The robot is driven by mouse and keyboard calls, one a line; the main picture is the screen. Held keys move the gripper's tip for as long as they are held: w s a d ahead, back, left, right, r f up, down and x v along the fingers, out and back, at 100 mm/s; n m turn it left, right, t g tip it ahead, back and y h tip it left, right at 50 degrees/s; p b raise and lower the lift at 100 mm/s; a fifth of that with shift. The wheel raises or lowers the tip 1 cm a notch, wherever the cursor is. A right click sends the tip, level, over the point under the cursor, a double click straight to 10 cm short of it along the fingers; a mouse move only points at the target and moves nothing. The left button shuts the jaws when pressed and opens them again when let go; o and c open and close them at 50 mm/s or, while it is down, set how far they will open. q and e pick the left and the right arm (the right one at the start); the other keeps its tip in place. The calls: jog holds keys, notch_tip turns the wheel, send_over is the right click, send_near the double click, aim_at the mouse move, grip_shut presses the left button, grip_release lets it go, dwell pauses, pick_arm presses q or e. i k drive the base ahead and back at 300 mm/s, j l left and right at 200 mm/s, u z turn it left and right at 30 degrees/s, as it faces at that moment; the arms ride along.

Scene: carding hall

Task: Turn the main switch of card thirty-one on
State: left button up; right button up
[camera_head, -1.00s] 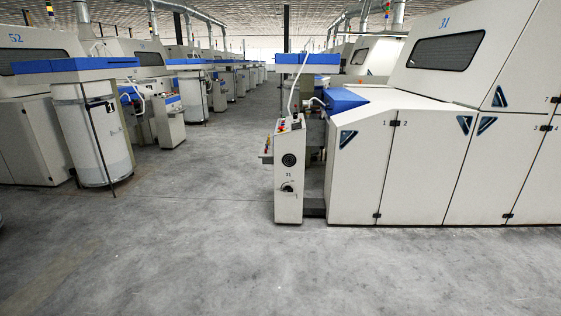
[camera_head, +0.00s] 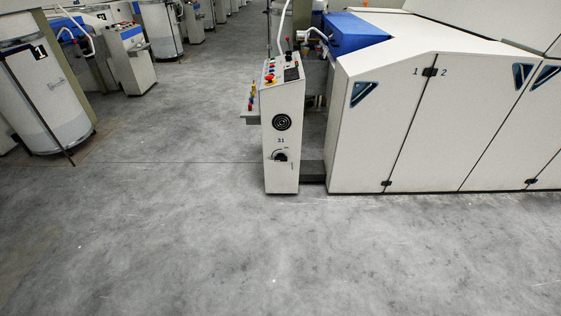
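Card thirty-one (camera_head: 382,130) is the large pale machine on the right, with doors marked 1 and 2. Its narrow control cabinet (camera_head: 283,175) stands at the machine's left end and is marked 31. A dark rotary main switch (camera_head: 280,156) sits on the cabinet's front, just below the number; its exact setting is too small to tell. A round dark grille (camera_head: 282,122) is above the number. Coloured buttons and a red knob (camera_head: 269,81) are on the sloped top. Neither of my grippers is in view.
Open grey concrete floor (camera_head: 230,245) lies in front of the cabinet and along the aisle to its left. Another row of machines, with a white can (camera_head: 45,100) and a control cabinet (camera_head: 131,60), stands at the left.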

aim_at(279, 157)
jog(key=i+l+z, duration=0.15)
jog(key=i, duration=0.3)
jog(key=i+l+z, duration=0.15)
jog(key=i, duration=0.3)
jog(key=i+l+z, duration=0.15)
jog(key=i, duration=0.35)
